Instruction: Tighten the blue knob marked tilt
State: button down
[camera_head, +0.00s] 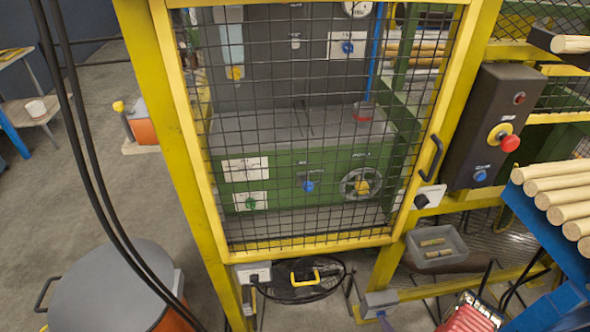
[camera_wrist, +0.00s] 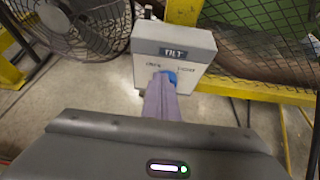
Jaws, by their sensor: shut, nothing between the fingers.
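In the wrist view, a pale grey box (camera_wrist: 188,47) carries a dark plate marked TILT. The blue knob (camera_wrist: 172,76) is on the front face of the box, with small lettering on both sides of it. My gripper (camera_wrist: 163,82) is shut and empty, and its purple-grey fingers are in front of the knob. They hide the knob's lower left part, and I cannot tell whether they touch it. In the head view, a grey box (camera_head: 379,301) sits low by the yellow post, with a purple tip just below it. The knob is not visible there.
In the wrist view, a black fan (camera_wrist: 75,22) stands left of the box and yellow framing with mesh (camera_wrist: 262,45) is at right. In the head view, a mesh guard door (camera_head: 300,244), a grey bin (camera_head: 436,247) and a red emergency button (camera_head: 510,143) are nearby.

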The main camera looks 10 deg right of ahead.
jog(key=shift+w, duration=0.4)
jog(key=shift+d+f, duration=0.1)
jog(key=shift+f, duration=0.05)
dwell(0.4)
jog(key=shift+d, duration=0.8)
jog(key=shift+d, duration=0.55)
dwell(0.5)
dwell(0.4)
jog(key=shift+d+r, duration=0.15)
jog(key=shift+r, duration=0.25)
jog(key=shift+s, duration=0.1)
jog(key=s, duration=0.5)
jog(key=shift+s, duration=0.4)
